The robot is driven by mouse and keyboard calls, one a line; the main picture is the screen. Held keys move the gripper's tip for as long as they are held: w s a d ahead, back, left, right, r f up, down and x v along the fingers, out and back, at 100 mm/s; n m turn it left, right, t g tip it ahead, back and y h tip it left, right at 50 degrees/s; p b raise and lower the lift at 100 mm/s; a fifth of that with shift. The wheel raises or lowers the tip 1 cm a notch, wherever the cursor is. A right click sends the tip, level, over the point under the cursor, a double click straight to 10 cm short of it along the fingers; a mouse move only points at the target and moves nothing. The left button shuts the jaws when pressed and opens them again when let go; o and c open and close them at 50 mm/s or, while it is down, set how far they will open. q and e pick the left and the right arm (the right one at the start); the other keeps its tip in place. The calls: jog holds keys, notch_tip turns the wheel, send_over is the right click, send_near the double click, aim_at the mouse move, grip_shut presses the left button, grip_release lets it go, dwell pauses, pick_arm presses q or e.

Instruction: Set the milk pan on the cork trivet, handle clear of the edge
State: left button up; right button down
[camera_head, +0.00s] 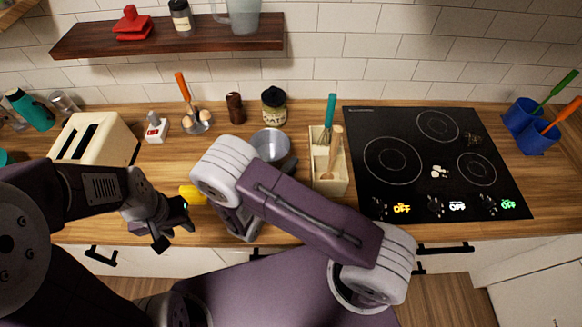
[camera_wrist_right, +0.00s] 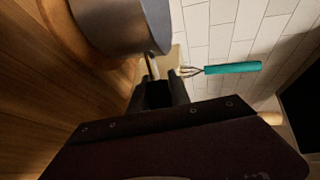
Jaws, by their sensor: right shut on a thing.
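The milk pan (camera_head: 270,145) is a grey metal pan over the wooden counter, left of the utensil box; it also shows close up in the right wrist view (camera_wrist_right: 125,25). My right gripper (camera_wrist_right: 160,88) is shut on the pan's handle (camera_wrist_right: 151,66). My left gripper (camera_head: 174,224) is open and empty near the counter's front edge.
A cream utensil box (camera_head: 328,175) with a teal whisk (camera_head: 329,115) stands right of the pan, beside the black cooktop (camera_head: 435,165). A jar (camera_head: 274,106) and a brown shaker (camera_head: 236,108) stand behind. A yellow thing (camera_head: 191,195) lies near my left gripper. A toaster (camera_head: 95,140) stands left.

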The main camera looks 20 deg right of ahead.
jog(key=shift+f+b, duration=0.35)
jog(key=shift+f, duration=0.15)
jog(key=c, duration=1.1)
grip_release()
jog(key=b+v, duration=0.1)
jog(key=v, duration=0.8)
jog(key=shift+b, duration=0.35)
jog(key=shift+s+a, duration=0.1)
